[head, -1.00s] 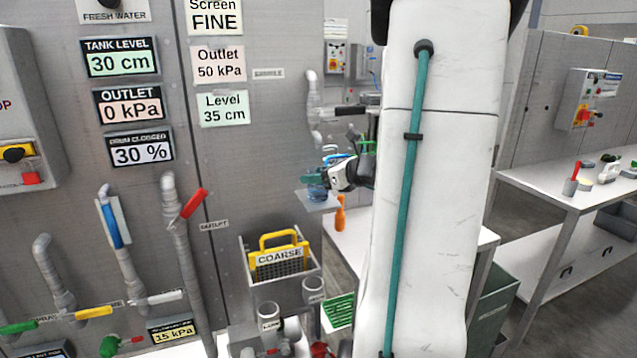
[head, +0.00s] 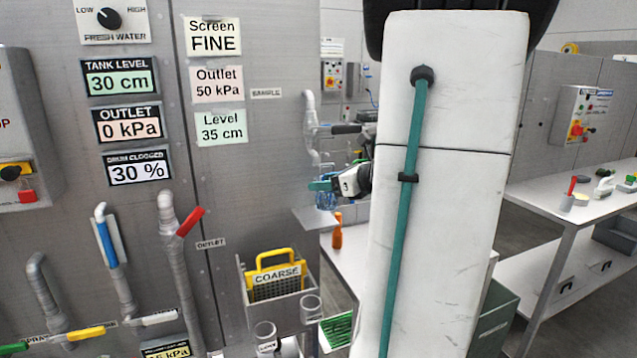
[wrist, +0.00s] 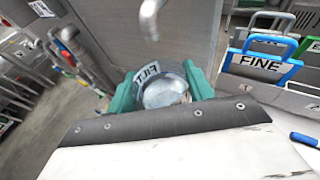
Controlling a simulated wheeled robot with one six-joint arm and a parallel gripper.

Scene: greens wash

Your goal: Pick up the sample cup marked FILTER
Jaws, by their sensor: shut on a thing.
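The clear sample cup (wrist: 166,92) sits between the teal fingers of my gripper (wrist: 162,86) in the wrist view. Its white label is turned over and partly cut off, with letters that look like FILT. My gripper is shut on the cup. In the head view, my gripper (head: 323,187) and the small bluish cup (head: 327,201) are left of my white arm, just above a small grey shelf (head: 312,219). A gap between cup and shelf is hard to make out.
A grey pipe (head: 311,120) comes down above the shelf beside the panel. A COARSE screen (head: 278,276) sits in a holder below, with clear cups (head: 311,309) near it. An orange bottle (head: 337,232) stands on the bench. A blue-handled FINE screen (wrist: 262,66) is at the wrist view's right.

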